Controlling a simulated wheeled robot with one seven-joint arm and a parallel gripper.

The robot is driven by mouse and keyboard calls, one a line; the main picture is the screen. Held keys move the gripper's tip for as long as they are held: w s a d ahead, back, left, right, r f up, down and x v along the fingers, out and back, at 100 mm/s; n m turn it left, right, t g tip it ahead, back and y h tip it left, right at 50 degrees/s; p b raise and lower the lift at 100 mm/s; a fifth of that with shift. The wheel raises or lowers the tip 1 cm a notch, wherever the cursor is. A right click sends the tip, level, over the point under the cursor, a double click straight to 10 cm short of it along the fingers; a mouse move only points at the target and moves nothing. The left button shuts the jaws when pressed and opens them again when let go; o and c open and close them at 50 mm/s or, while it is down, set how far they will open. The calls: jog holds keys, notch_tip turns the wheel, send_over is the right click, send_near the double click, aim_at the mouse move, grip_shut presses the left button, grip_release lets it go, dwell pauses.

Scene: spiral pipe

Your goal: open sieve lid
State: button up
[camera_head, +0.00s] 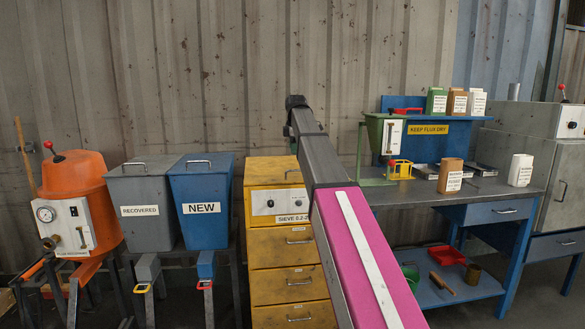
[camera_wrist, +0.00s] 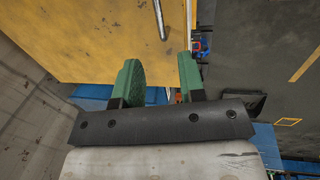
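The sieve is a yellow cabinet with a front label reading SIEVE and drawers below, in the head view. Its yellow lid (camera_head: 262,167) is down, and the lid's metal handle (camera_head: 292,173) is partly hidden behind my arm. In the wrist view the yellow lid (camera_wrist: 90,30) fills the upper left, and the bar handle (camera_wrist: 160,20) lies ahead of the fingertips, roughly in line with the gap between them. My gripper (camera_wrist: 161,62) has two green fingers spread apart with nothing between them. In the head view my arm mostly hides the gripper.
A grey RECOVERED bin (camera_head: 142,190) and a blue NEW bin (camera_head: 200,205) stand close left of the sieve. Beyond them is an orange flux machine (camera_head: 78,190). A workbench (camera_head: 410,192) with a dispenser and several containers stands right. A corrugated wall is behind.

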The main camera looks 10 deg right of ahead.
jog(key=f, duration=0.3)
jog(key=w+f, duration=0.1)
jog(key=f, duration=0.5)
jog(key=shift+w, duration=0.4)
grip_shut()
